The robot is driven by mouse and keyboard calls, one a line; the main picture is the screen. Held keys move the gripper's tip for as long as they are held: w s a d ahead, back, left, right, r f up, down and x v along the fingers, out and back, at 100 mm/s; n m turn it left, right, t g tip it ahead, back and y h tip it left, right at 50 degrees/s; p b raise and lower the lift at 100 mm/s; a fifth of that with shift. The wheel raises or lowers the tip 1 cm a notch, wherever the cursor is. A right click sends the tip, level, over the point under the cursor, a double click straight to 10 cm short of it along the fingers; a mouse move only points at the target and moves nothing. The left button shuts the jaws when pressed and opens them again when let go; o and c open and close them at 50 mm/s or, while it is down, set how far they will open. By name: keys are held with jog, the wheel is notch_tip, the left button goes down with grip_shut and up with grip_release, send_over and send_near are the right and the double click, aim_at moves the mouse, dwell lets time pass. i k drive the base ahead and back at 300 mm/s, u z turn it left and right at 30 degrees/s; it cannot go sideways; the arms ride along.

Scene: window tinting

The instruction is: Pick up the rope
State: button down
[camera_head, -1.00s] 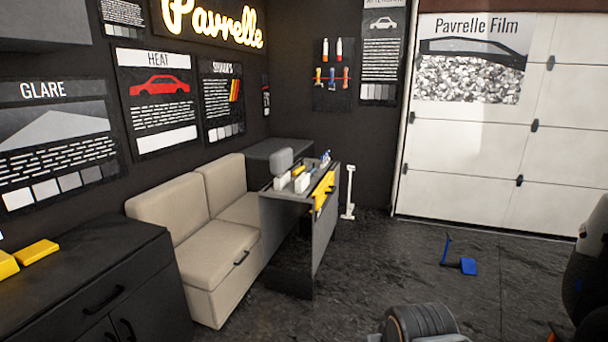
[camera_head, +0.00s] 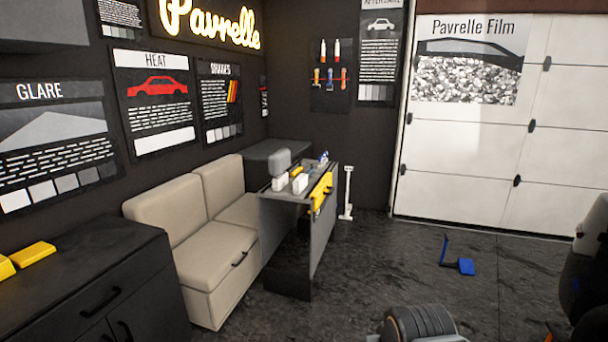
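I cannot make out a rope anywhere in this view. My gripper's fingers are not in view. A dark rounded part with grey edges (camera_head: 420,322) shows at the bottom centre-right; it may be part of my own arm, and I cannot tell whether anything is held.
A beige sofa (camera_head: 212,258) stands left of a dark desk (camera_head: 322,240) with small items on top. A black cabinet (camera_head: 75,285) with yellow blocks (camera_head: 34,254) is at front left. A blue tool (camera_head: 465,267) lies on the open dark floor before the white garage door (camera_head: 465,150).

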aim_at(294, 173)
jog(key=z, duration=0.25)
jog(key=k, duration=0.25)
jog(key=z, duration=0.95)
jog(key=i, duration=2.25)
jog(key=u, duration=0.25)
jog(key=i, duration=2.3)
jog(key=u, duration=0.75)
jog(key=i, duration=1.45)
jog(key=u, duration=2)
jog(key=i, duration=1.25)
jog(key=u, duration=0.85)
